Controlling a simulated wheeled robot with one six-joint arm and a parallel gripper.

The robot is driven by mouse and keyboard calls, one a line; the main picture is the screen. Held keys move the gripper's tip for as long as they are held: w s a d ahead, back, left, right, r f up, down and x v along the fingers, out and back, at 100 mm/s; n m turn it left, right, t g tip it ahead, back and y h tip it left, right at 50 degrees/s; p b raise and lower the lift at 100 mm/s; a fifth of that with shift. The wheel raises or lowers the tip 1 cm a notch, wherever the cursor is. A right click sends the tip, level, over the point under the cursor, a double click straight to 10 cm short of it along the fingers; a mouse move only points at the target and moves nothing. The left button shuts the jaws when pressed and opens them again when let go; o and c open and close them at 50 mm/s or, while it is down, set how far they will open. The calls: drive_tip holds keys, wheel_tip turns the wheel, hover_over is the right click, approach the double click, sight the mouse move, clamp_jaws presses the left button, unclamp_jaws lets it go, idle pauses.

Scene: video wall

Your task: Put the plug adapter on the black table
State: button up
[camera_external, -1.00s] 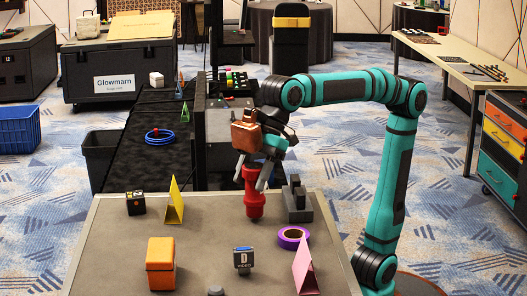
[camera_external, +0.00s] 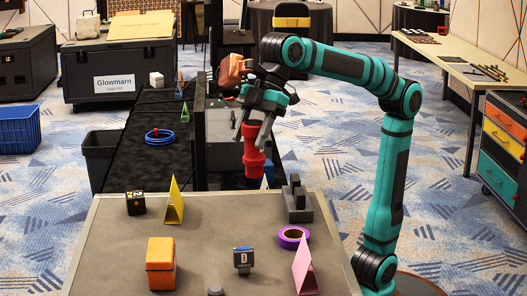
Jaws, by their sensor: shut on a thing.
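The plug adapter (camera_external: 253,155) looks like a red, industrial-type connector with a wide top and a narrow neck. My gripper (camera_external: 254,137) is shut on its upper part and holds it roughly upright, in the air near the back edge of the grey table. One dark finger shows on each side of it. The black table (camera_external: 155,178) is the long dark surface behind and to the left. The plug adapter is to the right of it in the picture.
On the black table are a blue cable coil (camera_external: 159,136), a white box (camera_external: 156,80) and green and orange stands. The grey table (camera_external: 205,220) holds a yellow wedge (camera_external: 173,203), an orange box (camera_external: 160,265), a tape roll (camera_external: 293,237) and a dark block (camera_external: 297,203).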

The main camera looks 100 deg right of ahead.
sight(245, 124)
drive_tip(key=r, duration=0.3)
drive_tip(key=shift+w+d, duration=0.35)
drive_tip(key=shift+w, duration=0.05)
drive_tip(key=w+d+m+t+h, duration=0.1)
drive_tip(key=w+d+m, duration=0.2)
drive_tip(key=w+d, duration=0.55)
drive_tip(key=w+d+m+h, duration=0.2)
drive_tip(key=w+d, duration=0.2)
drive_tip(key=d, duration=1)
drive_tip(key=w+d+m+t+h, duration=0.1)
drive_tip(key=w+d+m, duration=0.2)
drive_tip(key=w+d, duration=0.55)
drive_tip(key=s+d+m+h, duration=0.1)
drive_tip(key=d+m+h, duration=0.15)
drive_tip(key=d, duration=1.55)
drive_tip(key=s+d+m+g+h, duration=0.1)
drive_tip(key=s+d+m, duration=0.35)
drive_tip(key=d, duration=0.95)
drive_tip(key=s+d+m+h, duration=0.1)
drive_tip(key=s+d, duration=0.7)
drive_tip(key=d, duration=0.6)
drive_tip(key=s+d+m+g+h, duration=0.1)
drive_tip(key=s+d+m, duration=0.35)
drive_tip(key=d, duration=0.95)
wheel_tip(245, 124, down, 45)
drive_tip(key=s+n, duration=0.1)
drive_tip(key=n, duration=0.1)
drive_tip(key=shift+s+a+r, duration=0.15)
